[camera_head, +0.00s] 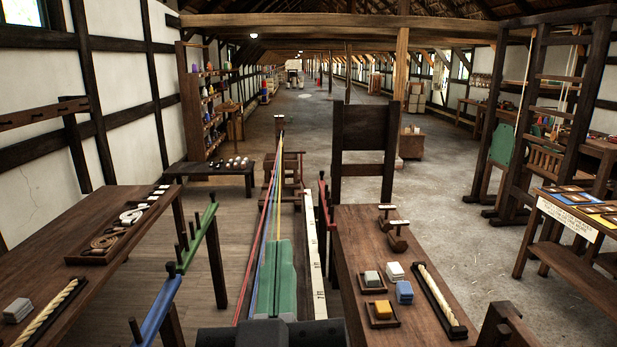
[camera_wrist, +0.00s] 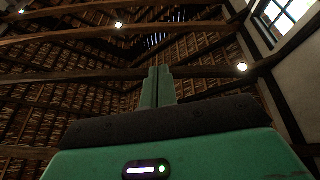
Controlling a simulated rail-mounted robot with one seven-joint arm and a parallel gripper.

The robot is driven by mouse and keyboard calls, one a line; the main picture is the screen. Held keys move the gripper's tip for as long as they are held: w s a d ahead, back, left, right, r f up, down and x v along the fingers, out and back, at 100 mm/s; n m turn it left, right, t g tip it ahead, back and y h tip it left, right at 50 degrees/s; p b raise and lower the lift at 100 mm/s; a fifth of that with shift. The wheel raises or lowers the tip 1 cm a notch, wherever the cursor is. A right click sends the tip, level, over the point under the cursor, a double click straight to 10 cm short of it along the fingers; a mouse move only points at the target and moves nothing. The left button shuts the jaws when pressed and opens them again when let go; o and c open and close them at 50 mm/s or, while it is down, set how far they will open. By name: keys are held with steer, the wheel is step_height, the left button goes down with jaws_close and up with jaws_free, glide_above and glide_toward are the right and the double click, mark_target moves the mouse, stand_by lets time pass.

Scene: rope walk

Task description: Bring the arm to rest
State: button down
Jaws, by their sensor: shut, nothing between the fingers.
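My gripper (camera_wrist: 159,72) shows in the wrist view. Its two green fingers stand close together, shut and empty, and point up toward the timber roof. The green gripper body with a small lit strip fills the bottom of that view. Nothing touches the fingers there.
Coloured ropes (camera_head: 268,215) run down the middle. The left bench (camera_head: 95,262) holds coils and a rope piece. The right bench (camera_head: 372,245) holds blocks, trays and a rope piece (camera_head: 440,293). A dark upright frame (camera_head: 364,128) stands behind it. Open floor (camera_head: 455,215) lies to the right.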

steer(key=s+d+r+m+t+p, duration=0.2)
steer(key=s+d+r+p, duration=0.15)
steer(key=s+r, duration=0.4)
step_height(320, 180, up, 19)
steer(key=a+p, duration=0.1)
steer(key=p, duration=1.8)
